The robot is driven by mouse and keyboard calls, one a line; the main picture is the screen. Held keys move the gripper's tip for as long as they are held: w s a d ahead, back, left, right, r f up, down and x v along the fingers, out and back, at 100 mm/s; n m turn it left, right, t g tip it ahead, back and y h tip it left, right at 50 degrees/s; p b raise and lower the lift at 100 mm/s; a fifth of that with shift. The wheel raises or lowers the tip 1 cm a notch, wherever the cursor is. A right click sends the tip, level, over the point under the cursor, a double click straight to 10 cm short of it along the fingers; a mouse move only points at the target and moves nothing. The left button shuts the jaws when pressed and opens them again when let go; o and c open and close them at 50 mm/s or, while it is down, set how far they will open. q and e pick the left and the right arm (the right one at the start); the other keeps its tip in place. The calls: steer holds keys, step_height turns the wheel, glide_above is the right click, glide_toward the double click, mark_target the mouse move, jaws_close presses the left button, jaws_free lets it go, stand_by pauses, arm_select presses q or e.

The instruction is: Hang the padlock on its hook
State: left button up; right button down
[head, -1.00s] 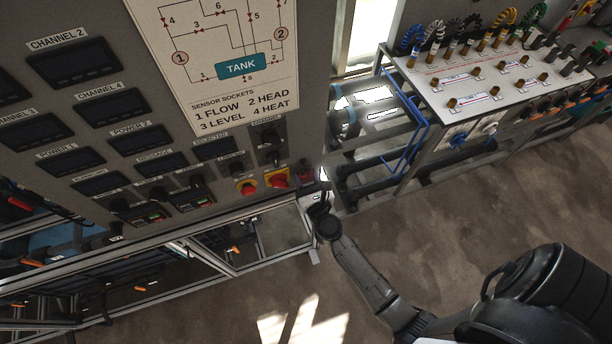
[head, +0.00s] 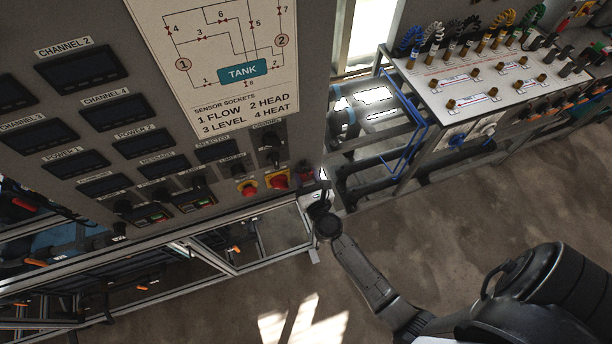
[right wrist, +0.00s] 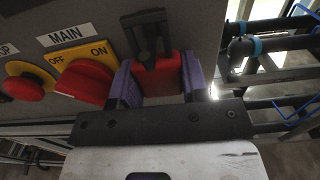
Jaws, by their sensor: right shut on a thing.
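The red padlock (right wrist: 160,75) sits between the two purple finger pads of my right gripper (right wrist: 157,84) in the right wrist view. The gripper is shut on it. A dark looped shape (right wrist: 150,38) rises at the top of the padlock, against the grey panel. I cannot tell which part of it is shackle and which is hook, or whether they touch. In the head view my right gripper (head: 316,192) is at the panel's lower right corner, with the padlock (head: 305,174) small and dark there. My left gripper is not in view.
Left of the padlock are the red MAIN switch (right wrist: 84,80) on its yellow plate and a red stop button (right wrist: 24,88). The grey panel (head: 318,60) ends just right of the padlock. Pipes (head: 375,140) and a socket bench (head: 480,80) stand farther right.

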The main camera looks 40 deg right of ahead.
steer(key=shift+s, duration=0.15)
stand_by(0.4)
steer(key=shift+s+a, duration=0.1)
steer(key=b+v, duration=0.2)
steer(key=v, duration=0.6)
steer(key=shift+s+a, duration=0.2)
steer(key=shift+s, duration=0.1)
steer(key=shift+d, duration=0.1)
stand_by(0.3)
